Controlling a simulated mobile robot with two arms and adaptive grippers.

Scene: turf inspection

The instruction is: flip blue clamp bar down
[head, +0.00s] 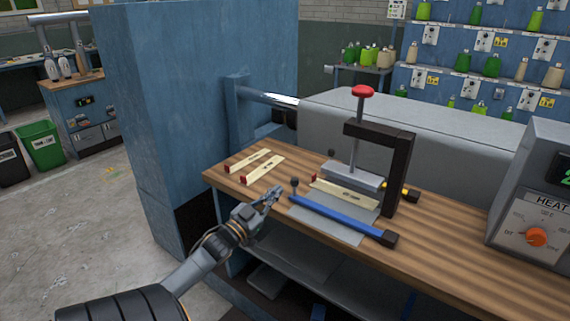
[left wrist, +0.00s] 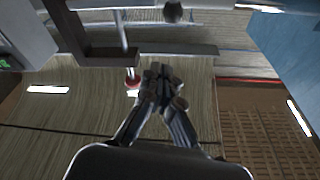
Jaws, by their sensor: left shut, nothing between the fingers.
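The blue clamp bar (head: 335,217) runs low along the front of a grey plate (head: 300,214) on the wooden bench in the head view. A dark knob (head: 294,184) stands at its left end, and a dark block (head: 390,239) is at its right end. My left gripper (head: 274,191) is shut and empty just left of the knob end, seemingly apart from it. In the left wrist view, the shut fingers (left wrist: 160,80) point up the picture; I cannot make out the blue bar there. My right gripper is not in view.
A press with a dark frame (head: 399,170) and red-topped rod (head: 362,92) stands behind the bar, above a pale strip (head: 345,194). Two pale strips (head: 262,170) lie at left. A heater box (head: 535,200) is at right. A blue cabinet wall (head: 190,120) rises at left.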

